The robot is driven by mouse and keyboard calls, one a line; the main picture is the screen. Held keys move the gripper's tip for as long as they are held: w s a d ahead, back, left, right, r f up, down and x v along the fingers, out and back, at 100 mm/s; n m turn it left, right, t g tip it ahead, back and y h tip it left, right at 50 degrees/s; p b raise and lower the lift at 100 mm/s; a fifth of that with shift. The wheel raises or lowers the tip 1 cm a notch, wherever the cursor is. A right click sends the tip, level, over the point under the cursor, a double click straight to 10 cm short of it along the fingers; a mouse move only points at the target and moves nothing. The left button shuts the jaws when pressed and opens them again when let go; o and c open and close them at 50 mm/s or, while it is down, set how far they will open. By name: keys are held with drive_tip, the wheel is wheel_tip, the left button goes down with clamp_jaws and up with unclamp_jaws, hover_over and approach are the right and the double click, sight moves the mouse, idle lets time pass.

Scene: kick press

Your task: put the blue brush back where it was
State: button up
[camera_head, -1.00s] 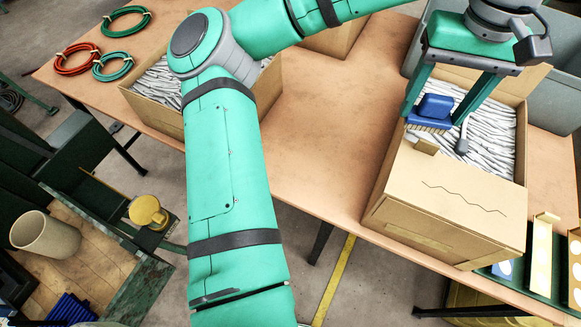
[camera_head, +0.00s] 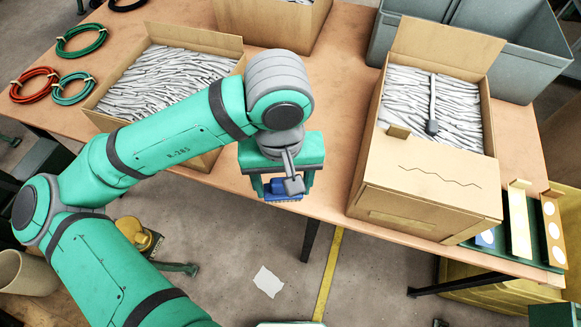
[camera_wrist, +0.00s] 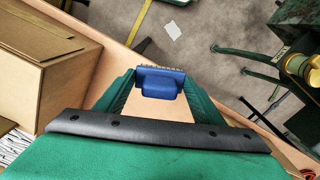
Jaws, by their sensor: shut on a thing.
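The blue brush (camera_head: 284,190) is between the fingers of my gripper (camera_head: 287,186), near the front edge of the table in the head view. In the wrist view the blue brush (camera_wrist: 160,83) sits between the two green fingertips of my gripper (camera_wrist: 158,86), bristles pointing away from the palm. My gripper is shut on it. In the head view the wrist partly hides the brush.
An open carton (camera_head: 425,185) of white pieces stands right on the table (camera_head: 330,130), a dark-headed tool lying on the pieces. Another open carton (camera_head: 218,45) is at left, partly behind my arm. Coloured hose coils (camera_head: 82,40) lie far left. A press with a yellow part (camera_head: 140,236) is lower left.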

drive_tip(key=w+f, duration=0.3)
drive_tip(key=w, duration=0.1)
drive_tip(key=w+d+f, duration=0.1)
drive_tip(key=w+f, duration=0.2)
drive_tip(key=w, duration=0.1)
drive_tip(key=w+f, duration=0.2)
drive_tip(key=w, duration=0.2)
drive_tip(key=shift+w+d+f, duration=0.2)
drive_tip(key=shift+w+f, duration=0.05)
drive_tip(key=shift+f, duration=0.15)
drive_tip(key=shift+w+f, duration=0.35)
drive_tip(key=shift+f, duration=0.1)
drive_tip(key=shift+w+f, duration=0.2)
drive_tip(key=shift+f, duration=1.55)
drive_tip(key=shift+f, duration=0.1)
drive_tip(key=o, duration=1)
drive_tip(key=shift+o, duration=0.2)
wheel_tip(320, 180, up, 12)
